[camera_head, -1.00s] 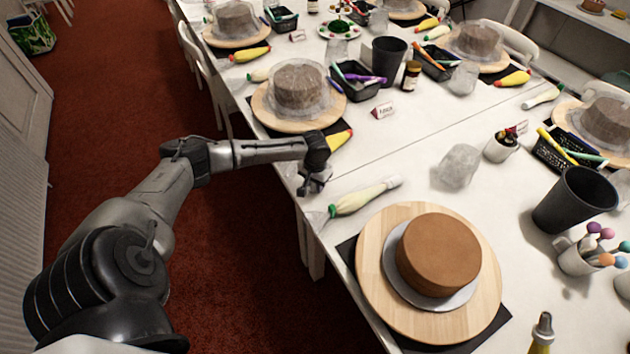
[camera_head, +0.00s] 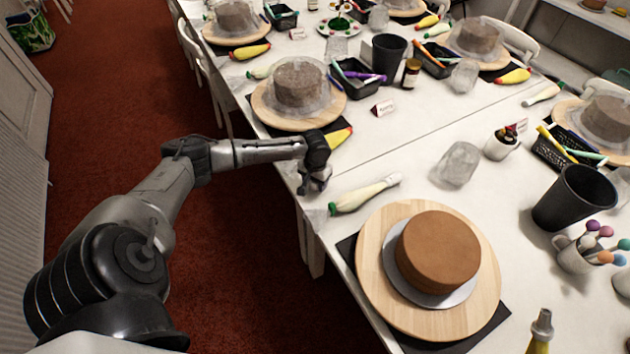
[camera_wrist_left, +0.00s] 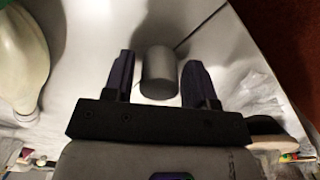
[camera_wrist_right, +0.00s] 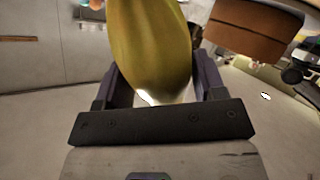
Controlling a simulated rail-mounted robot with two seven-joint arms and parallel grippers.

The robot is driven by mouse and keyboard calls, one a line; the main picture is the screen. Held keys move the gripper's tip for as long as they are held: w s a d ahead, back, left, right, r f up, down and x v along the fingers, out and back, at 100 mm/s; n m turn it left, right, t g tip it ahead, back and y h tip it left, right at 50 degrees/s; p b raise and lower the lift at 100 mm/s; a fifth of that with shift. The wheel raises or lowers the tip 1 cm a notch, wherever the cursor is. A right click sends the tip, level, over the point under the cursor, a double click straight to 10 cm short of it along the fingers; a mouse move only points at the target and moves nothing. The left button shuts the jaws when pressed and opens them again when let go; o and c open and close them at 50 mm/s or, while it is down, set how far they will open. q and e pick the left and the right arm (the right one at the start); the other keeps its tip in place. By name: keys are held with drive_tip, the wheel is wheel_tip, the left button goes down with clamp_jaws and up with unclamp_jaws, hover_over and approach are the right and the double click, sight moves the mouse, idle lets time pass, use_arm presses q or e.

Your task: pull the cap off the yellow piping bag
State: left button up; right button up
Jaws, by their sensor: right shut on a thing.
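The yellow piping bag (camera_head: 539,347) shows at the bottom edge of the head view, upright, with a narrow grey tip on top. In the right wrist view the bag (camera_wrist_right: 150,45) is between the fingers of my right gripper (camera_wrist_right: 155,90), which is shut on it. My left gripper (camera_head: 315,185) is over the table's left edge, far from the yellow bag. In the left wrist view my left gripper (camera_wrist_left: 158,85) is open, with a small grey cylinder, seemingly the cap (camera_wrist_left: 158,75), between its fingers and gaps on both sides.
A cream piping bag with a green end (camera_head: 365,194) lies beside my left gripper. A brown cake (camera_head: 438,250) stands on a round wooden turntable (camera_head: 375,275) in front. A black cup (camera_head: 575,200) and crumpled clear plastic (camera_head: 456,163) are to the right.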

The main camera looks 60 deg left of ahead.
use_arm(q)
drive_tip(key=shift+o, duration=0.8)
drive_tip(key=shift+r, duration=0.1)
use_arm(e)
drive_tip(key=shift+r, duration=0.15)
use_arm(q)
wheel_tip(320, 180, up, 6)
drive_tip(key=p, duration=0.7)
use_arm(e)
wheel_tip(320, 180, up, 7)
drive_tip(key=shift+r, duration=0.1)
drive_tip(key=shift+o, duration=0.4)
drive_tip(key=shift+c, duration=0.7)
